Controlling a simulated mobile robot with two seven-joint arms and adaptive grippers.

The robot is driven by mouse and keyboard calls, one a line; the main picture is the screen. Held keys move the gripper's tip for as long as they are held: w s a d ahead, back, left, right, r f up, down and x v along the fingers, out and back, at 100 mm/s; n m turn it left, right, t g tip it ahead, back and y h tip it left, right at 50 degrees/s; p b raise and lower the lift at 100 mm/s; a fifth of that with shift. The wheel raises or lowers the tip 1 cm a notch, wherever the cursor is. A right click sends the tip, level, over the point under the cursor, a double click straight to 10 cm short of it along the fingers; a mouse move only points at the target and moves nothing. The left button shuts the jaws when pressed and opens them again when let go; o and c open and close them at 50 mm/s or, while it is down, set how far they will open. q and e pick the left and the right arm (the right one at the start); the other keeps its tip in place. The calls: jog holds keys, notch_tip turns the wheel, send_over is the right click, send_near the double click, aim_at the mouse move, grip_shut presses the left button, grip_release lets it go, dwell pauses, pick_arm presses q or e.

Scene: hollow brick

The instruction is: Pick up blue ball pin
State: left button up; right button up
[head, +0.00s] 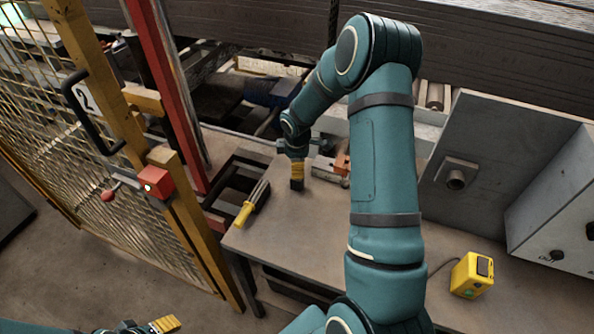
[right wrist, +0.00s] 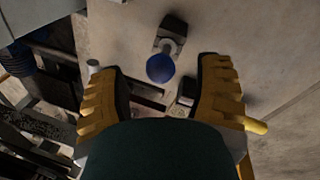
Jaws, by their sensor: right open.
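The blue ball pin (right wrist: 160,68) shows in the right wrist view as a round blue head with a grey metal part behind it. It lies ahead of my right gripper (right wrist: 160,68), near the line between its fingertips. The two yellow-padded fingers are wide apart, with no visible contact with the pin. In the head view my right gripper (head: 297,174) points down just over the bench top, and I cannot make out the ball pin there. Only a yellow-padded part of my left gripper (head: 160,325) shows at the bottom edge, and its opening cannot be seen.
A yellow-handled tool (head: 251,207) lies on the bench (head: 300,235), left of my right gripper. Small metal and orange parts (head: 340,165) lie to its right. A yellow box (head: 472,275) stands at the front right. A yellow mesh gate (head: 110,170) is at the left.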

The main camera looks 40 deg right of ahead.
jog(key=f, duration=0.3)
jog(key=shift+w+d+f, duration=0.2)
jog(key=shift+w, duration=0.05)
grip_shut()
jog(key=shift+r, duration=0.1)
